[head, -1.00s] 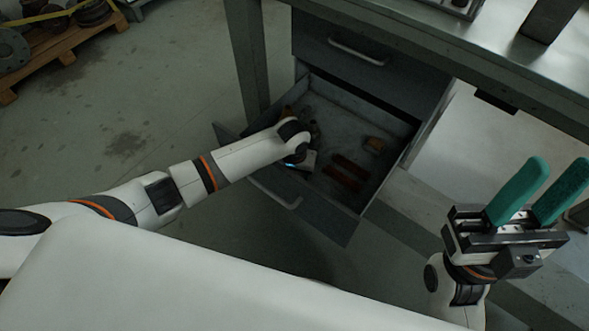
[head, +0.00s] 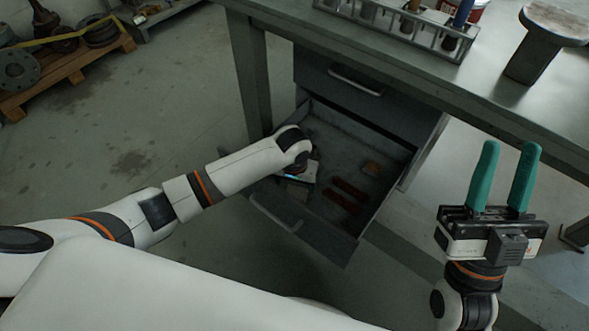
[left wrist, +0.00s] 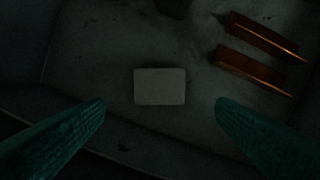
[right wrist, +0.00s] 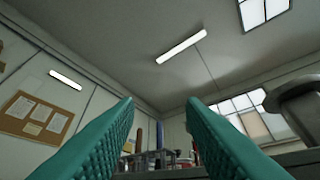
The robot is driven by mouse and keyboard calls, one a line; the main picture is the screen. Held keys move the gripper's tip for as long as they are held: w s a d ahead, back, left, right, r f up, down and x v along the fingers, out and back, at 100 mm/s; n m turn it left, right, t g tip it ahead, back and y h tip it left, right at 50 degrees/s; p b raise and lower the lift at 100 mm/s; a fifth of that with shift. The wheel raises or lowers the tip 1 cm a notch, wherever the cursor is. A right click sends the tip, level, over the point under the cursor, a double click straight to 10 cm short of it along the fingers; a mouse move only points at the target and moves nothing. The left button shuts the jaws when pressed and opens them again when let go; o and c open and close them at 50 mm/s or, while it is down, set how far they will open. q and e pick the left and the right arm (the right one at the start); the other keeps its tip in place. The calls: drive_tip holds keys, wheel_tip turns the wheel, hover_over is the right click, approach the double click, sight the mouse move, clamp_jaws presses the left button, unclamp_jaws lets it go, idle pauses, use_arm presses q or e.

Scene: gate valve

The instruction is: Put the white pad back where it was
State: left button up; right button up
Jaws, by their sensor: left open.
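The white pad (left wrist: 160,87) lies flat on the drawer floor in the left wrist view, looking pale grey in the dim light. My left gripper (left wrist: 160,101) is open, its green fingers on either side of the pad and apart from it. In the head view my left arm reaches into the open drawer (head: 295,212) and hides the pad and fingertips. My right gripper (head: 510,146) is open and empty, pointing up beside the bench. Its two green fingers also show apart in the right wrist view (right wrist: 160,100).
The bench top (head: 480,85) overhangs, with a rack (head: 400,28) and a dark metal stand (head: 540,45).

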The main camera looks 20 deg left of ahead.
use_arm(q)
drive_tip(key=s+d+r+m+t+h+p, duration=0.25)
drive_tip(key=d+r+t+h, duration=0.5)
drive_tip(key=d+r, duration=0.55)
drive_tip(key=s+a+r+t, duration=0.2)
drive_tip(key=a+r+t, duration=0.2)
drive_tip(key=r, duration=0.3)
drive_tip(key=s+a+r+t+y, duration=0.1)
drive_tip(key=s+a+r+t, duration=0.2)
drive_tip(key=r, duration=0.5)
drive_tip(key=s+a+r+m+t, duration=0.1)
drive_tip(key=s+a+r+t, duration=0.2)
drive_tip(key=a+r+t, duration=0.2)
wheel_tip(320, 180, up, 3)
drive_tip(key=shift+r+t+b, duration=0.1)
drive_tip(key=shift+t+b, duration=0.25)
drive_tip(key=shift+t, duration=0.3)
use_arm(e)
drive_tip(key=w+f+g+h, duration=0.2)
drive_tip(key=w+f+g, duration=0.3)
drive_tip(key=shift+w+a+f+g, duration=0.2)
drive_tip(key=shift+a+f+g, duration=0.1)
drive_tip(key=shift+f, duration=0.1)
use_arm(q)
drive_tip(key=shift+y, duration=0.25)
